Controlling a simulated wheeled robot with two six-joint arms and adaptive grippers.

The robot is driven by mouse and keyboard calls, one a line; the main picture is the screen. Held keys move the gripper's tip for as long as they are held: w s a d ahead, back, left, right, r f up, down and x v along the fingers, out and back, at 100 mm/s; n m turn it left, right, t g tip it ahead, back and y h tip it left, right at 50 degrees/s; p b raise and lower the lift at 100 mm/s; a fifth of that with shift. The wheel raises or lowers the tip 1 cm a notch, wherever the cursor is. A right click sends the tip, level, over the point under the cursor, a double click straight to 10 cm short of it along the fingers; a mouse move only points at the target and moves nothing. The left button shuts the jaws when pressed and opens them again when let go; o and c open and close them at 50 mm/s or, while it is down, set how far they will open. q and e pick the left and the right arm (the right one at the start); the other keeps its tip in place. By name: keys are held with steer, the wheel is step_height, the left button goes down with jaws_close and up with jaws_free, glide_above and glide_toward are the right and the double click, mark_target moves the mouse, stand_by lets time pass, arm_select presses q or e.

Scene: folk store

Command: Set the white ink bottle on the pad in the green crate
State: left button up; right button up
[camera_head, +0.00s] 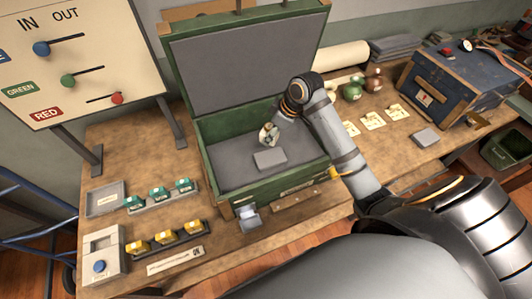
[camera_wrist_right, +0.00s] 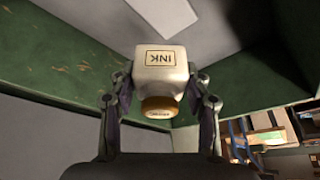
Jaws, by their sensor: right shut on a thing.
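The green crate (camera_head: 204,166) stands open on the wooden table, its lid raised at the back and its inside lined grey. A small grey pad (camera_head: 270,158) lies on the crate's floor; a pale flat patch, seemingly the pad (camera_wrist_right: 177,14), shows at the top of the right wrist view. My right gripper (camera_head: 275,128) is inside the crate, behind the pad. It is shut on the white ink bottle (camera_wrist_right: 160,66), which has an INK label and a brown cap. The bottle (camera_head: 266,136) is partly hidden by the gripper in the head view. My left gripper is not in view.
Green-topped and yellow-topped small items (camera_head: 158,193) stand in rows at the left of the table. A lever board (camera_head: 75,60) rises behind them. A blue chest (camera_head: 445,88) and cards (camera_head: 373,122) lie to the right. The crate's walls and raised lid surround my right gripper.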

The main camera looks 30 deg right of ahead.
mark_target(267, 156)
steer(key=shift+s, duration=0.25)
step_height(267, 156, down, 4)
steer(key=shift+a+r+p, duration=0.1)
steer(key=shift+r+p, duration=0.05)
steer(key=shift+p, duration=0.25)
steer(key=shift+w+f, duration=0.2)
steer(key=shift+f, duration=1.05)
steer(key=shift+s+f, duration=0.1)
steer(key=shift+f, duration=0.2)
step_height(267, 156, down, 3)
steer(key=shift+r+p, duration=0.2)
steer(key=shift+p, duration=0.1)
steer(key=shift+f, duration=0.2)
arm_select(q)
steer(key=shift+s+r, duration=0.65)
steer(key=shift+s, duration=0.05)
arm_select(e)
steer(key=o, duration=1.2)
steer(key=shift+f, duration=0.15)
steer(key=shift+c, duration=0.2)
